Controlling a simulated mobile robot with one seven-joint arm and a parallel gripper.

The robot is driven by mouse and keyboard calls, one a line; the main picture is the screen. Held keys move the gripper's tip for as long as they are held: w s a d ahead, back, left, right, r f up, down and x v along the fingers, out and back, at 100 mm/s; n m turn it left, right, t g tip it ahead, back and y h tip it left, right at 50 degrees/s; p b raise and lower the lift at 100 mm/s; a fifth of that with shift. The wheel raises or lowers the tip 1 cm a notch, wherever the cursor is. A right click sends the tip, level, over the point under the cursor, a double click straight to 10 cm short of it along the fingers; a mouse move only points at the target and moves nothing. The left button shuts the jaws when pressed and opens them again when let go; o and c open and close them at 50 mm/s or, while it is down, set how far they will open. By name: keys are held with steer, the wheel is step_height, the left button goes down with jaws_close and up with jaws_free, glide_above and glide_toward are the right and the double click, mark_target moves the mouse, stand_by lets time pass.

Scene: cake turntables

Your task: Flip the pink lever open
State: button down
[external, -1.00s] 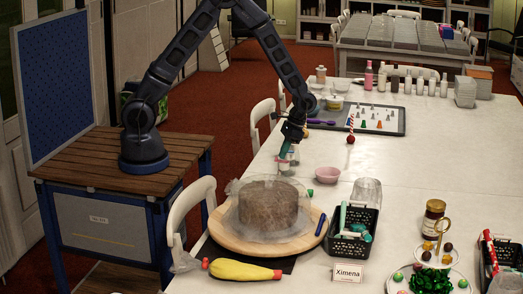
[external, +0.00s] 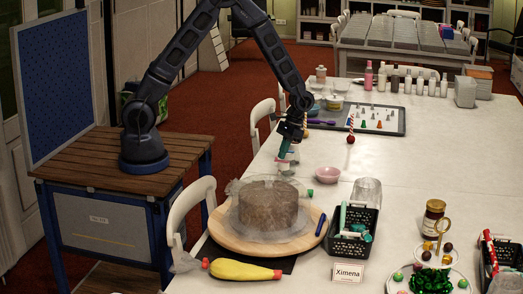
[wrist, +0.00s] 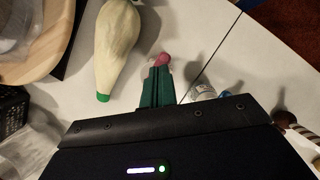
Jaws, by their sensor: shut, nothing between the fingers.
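My gripper (external: 284,153) hangs over the left side of the white table, behind the cake, pointing down. Its green fingers are together and empty in the wrist view (wrist: 157,66). A small rounded pink piece (wrist: 165,59), which looks like the pink lever, shows right at the fingertips. The fingers hide part of it, so its angle and whether they touch it cannot be told. The wooden turntable (external: 228,236) carries a brown cake (external: 268,204) in front of my gripper. Its edge also shows in the wrist view (wrist: 62,50).
A pale piping bag with a green tip (wrist: 118,45) lies between turntable and fingers. A clear labelled jar (wrist: 203,92) stands close to the fingers' right.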

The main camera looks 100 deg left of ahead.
mark_target(284, 164)
steer(key=shift+d, duration=0.1)
steer(key=n, duration=0.3)
steer(key=shift+s+d+t+h, duration=0.15)
steer(key=shift+d+t+h, duration=0.15)
steer(key=shift+t+h, duration=0.1)
steer(key=shift+d+n+t+h, duration=0.25)
steer(key=shift+n+t, duration=0.2)
steer(key=shift+n, duration=0.85)
steer(key=shift+d+n+t+h, duration=0.15)
steer(key=shift+d+n+t, duration=0.25)
steer(key=shift+n, duration=0.9)
steer(key=shift+w+d+n+t, duration=0.15)
steer(key=shift+n+t, duration=0.25)
steer(key=shift+n, duration=0.65)
steer(key=shift+w+d+n+t, duration=0.15)
steer(key=shift+n+t, duration=0.3)
steer(key=shift+n, duration=0.55)
steer(key=shift+w+d+n+t, duration=0.15)
steer(key=shift+n+t, duration=0.25)
steer(key=shift+n, duration=0.65)
steer(key=shift+w, duration=0.1)
steer(key=shift+a, duration=0.15)
steer(key=shift+w+a, duration=0.45)
steer(key=shift+a, duration=0.1)
steer(key=shift+a, duration=0.1)
